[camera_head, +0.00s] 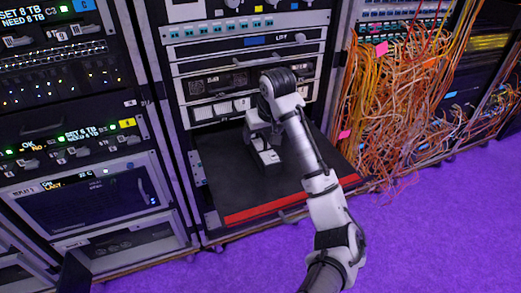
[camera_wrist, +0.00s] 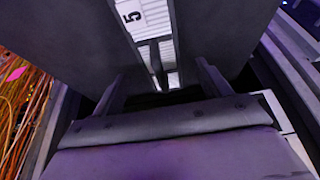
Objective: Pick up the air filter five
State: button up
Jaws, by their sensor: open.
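A white ribbed strip marked 5, which I take to be the air filter five (camera_wrist: 155,18), shows at the top of the wrist view between two broad dark grey surfaces. A dark narrow bar lies along its lower part. My gripper (camera_wrist: 160,82) is open, its two fingers apart on either side of the strip's lower end. I cannot tell whether they touch anything. In the head view my gripper (camera_head: 265,152) is low over a black pulled-out shelf (camera_head: 235,185) with a red front edge. The filter cannot be made out clearly there.
A rack of units (camera_head: 245,80) stands behind the shelf. Another rack (camera_head: 85,150) stands close on the left. Tangled orange cables (camera_head: 400,100) hang to the right, also seen in the wrist view (camera_wrist: 20,115). Purple floor (camera_head: 430,235) is clear at the front right.

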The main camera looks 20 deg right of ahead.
aim_at(261, 144)
jog(key=x, duration=0.5)
jog(key=shift+s+f, duration=0.15)
jog(key=shift+f, duration=0.35)
jog(key=c, duration=1.3)
jog(key=shift+r, duration=0.15)
